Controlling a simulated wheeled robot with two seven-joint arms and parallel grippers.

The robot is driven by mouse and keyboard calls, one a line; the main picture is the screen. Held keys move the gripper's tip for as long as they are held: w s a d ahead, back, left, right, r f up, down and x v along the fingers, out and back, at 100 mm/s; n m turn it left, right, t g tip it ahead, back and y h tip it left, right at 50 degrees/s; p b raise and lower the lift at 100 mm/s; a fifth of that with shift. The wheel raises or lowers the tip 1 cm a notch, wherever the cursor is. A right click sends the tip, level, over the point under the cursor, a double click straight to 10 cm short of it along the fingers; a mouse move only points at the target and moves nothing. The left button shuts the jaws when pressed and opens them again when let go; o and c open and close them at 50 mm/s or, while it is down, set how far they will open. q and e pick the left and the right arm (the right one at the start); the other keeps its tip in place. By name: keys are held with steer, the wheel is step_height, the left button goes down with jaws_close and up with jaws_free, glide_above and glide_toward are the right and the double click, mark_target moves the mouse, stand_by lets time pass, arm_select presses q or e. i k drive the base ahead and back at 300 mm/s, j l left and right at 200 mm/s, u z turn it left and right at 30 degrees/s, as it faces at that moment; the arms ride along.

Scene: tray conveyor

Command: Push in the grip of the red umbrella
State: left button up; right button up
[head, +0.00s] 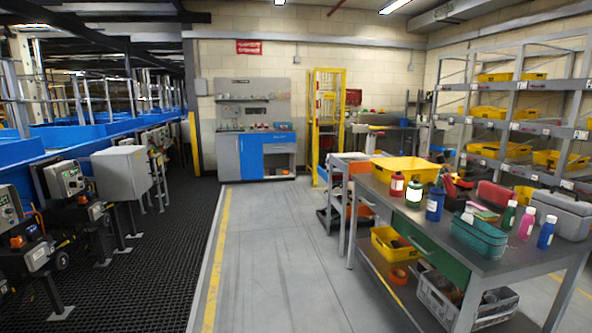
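I cannot make out a red umbrella or its grip for sure in the head view. On the grey workbench (400,205) at the right, a red bag-like thing (495,193) lies near the back edge. Small red and dark things lie behind the blue bottle, too small and partly hidden to name. Neither of my grippers shows.
The bench holds a yellow bin (405,168), several bottles including a blue bottle (434,204), a teal basket (478,236) and a grey toolbox (562,213). Conveyor machinery lines the left, shelving the right. The middle floor (275,250) is clear.

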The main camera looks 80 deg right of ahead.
mark_target(440, 158)
steer(key=z, duration=3.85)
